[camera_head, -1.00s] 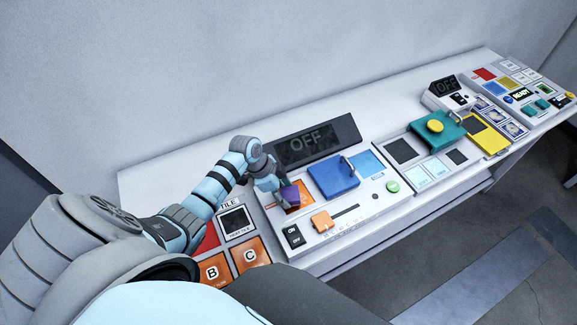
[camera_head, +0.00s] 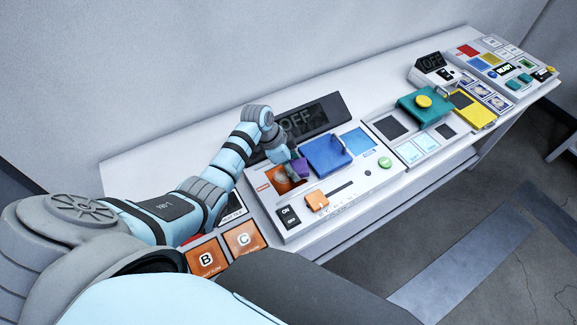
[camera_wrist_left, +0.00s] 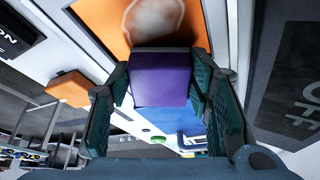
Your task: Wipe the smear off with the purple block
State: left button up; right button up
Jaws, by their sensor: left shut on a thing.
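My left gripper (camera_head: 297,164) is shut on the purple block (camera_head: 301,168) at the right side of the orange square (camera_head: 281,186) on the console. The block fills the middle of the left wrist view (camera_wrist_left: 161,80), between the two dark green fingers. A pale brownish smear (camera_wrist_left: 154,18) lies on the orange square (camera_wrist_left: 100,18) just beyond the block there. I cannot tell whether the block touches the surface. My right gripper is not in view.
A blue block with a handle (camera_head: 326,154) stands right of the orange square. A tilted display reading OFF (camera_head: 300,119) stands behind. An ON/OFF switch (camera_head: 288,217) and an orange knob (camera_head: 317,201) sit in front. A teal block (camera_head: 424,107) is farther right.

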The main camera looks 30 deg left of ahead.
pick_arm(q)
jog(key=r+p, duration=0.3)
jog(key=w+r+p, duration=0.1)
jog(key=r, duration=0.1)
jog(key=shift+d+r, duration=0.15)
jog(key=shift+d, duration=0.1)
jog(key=shift+r, duration=0.45)
jog(key=shift+s+a, duration=0.1)
jog(key=shift+r, duration=1.5)
